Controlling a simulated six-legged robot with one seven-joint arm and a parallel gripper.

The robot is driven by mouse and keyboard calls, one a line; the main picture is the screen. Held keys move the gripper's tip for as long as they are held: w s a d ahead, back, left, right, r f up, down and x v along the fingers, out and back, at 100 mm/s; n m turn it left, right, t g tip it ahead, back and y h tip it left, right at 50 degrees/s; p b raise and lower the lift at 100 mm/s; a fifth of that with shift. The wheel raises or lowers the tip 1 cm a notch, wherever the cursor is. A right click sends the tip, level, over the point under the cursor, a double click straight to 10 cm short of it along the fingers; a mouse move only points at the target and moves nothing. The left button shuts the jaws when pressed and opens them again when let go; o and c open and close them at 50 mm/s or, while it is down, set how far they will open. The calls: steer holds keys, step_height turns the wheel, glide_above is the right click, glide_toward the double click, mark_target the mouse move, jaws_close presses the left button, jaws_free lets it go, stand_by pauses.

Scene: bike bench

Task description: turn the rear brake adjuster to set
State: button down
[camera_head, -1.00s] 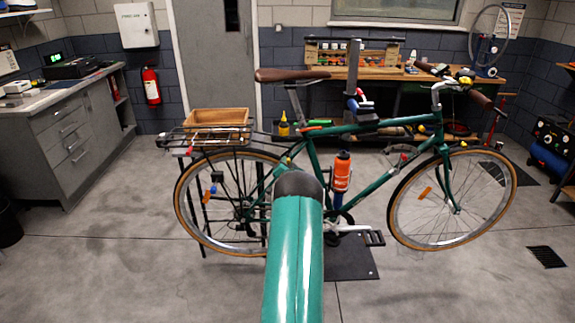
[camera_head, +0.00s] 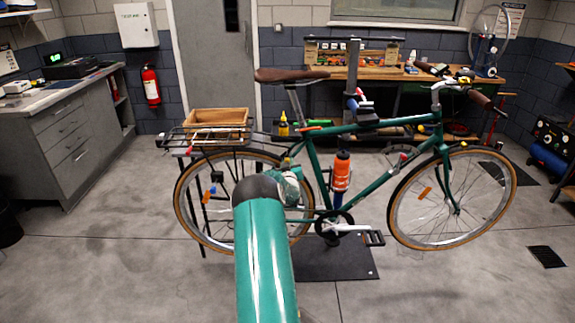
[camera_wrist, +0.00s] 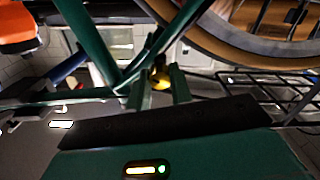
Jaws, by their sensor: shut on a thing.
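The rear brake adjuster (camera_wrist: 160,76) shows as a small yellow knob beside the green frame tubes in the wrist view. My gripper (camera_wrist: 161,83) has its two fingers on either side of the knob and is shut on it. The fingers cover part of the adjuster, and its turn angle cannot be read. In the head view the green bike (camera_head: 372,180) stands upright. My arm reaches to its rear, near the seat tube and rear wheel, and hides my gripper's fingertips there.
The rear wheel (camera_head: 179,205) and black rear rack (camera_head: 185,141) are close to my arm. A wooden box (camera_head: 217,118) sits on the rack. An orange bottle (camera_head: 341,171) is on the frame. The foreground floor is clear.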

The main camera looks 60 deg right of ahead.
steer(key=n, duration=0.5)
steer(key=shift+n, duration=0.4)
stand_by(0.3)
steer(key=c, duration=1.3)
jaws_free()
steer(key=shift+o, duration=0.2)
steer(key=shift+s+a, duration=0.1)
steer(key=v, duration=1.3)
steer(key=shift+a, duration=0.25)
steer(key=shift+s, duration=0.1)
